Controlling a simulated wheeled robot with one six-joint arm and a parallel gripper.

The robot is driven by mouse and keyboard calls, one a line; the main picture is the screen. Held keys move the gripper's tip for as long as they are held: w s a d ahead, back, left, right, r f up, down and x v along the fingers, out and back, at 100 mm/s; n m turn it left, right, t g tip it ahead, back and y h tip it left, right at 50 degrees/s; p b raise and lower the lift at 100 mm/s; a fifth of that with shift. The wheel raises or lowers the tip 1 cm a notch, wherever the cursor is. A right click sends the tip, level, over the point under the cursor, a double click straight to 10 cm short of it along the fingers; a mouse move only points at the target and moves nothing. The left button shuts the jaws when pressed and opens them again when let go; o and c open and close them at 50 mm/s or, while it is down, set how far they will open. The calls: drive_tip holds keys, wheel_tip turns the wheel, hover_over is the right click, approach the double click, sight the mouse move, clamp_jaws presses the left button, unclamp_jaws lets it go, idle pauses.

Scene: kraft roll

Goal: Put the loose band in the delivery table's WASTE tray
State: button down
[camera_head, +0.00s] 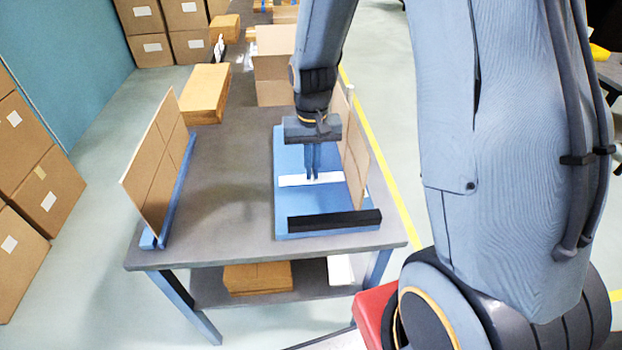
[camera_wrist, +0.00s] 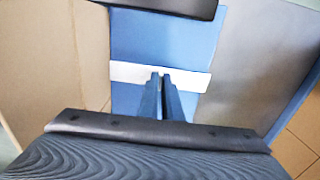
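A white strip (camera_head: 292,180) lies across the blue board or tray (camera_head: 285,150) on the grey table; I cannot tell whether it is the loose band or a label. My gripper (camera_head: 313,176) points down at the strip, its two fingers side by side with almost no gap. In the wrist view the fingertips (camera_wrist: 161,75) overlap the white strip (camera_wrist: 190,80), which runs out on both sides of them over the blue surface (camera_wrist: 165,40). I see nothing clearly held between them. No WASTE lettering is readable.
A black bar (camera_head: 335,220) lies along the blue board's front. A cardboard panel (camera_head: 355,150) stands at its right, and another panel (camera_head: 155,160) stands in a blue holder on the left. Boxes (camera_head: 205,95) stand farther back. The grey tabletop (camera_head: 225,190) between is clear.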

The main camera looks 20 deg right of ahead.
sight(312, 181)
drive_tip(key=shift+f+p, duration=0.45)
drive_tip(key=shift+f, duration=1.85)
drive_tip(key=shift+f, duration=0.1)
drive_tip(key=c, duration=1.9)
unclamp_jaws()
drive_tip(key=shift+c, duration=0.2)
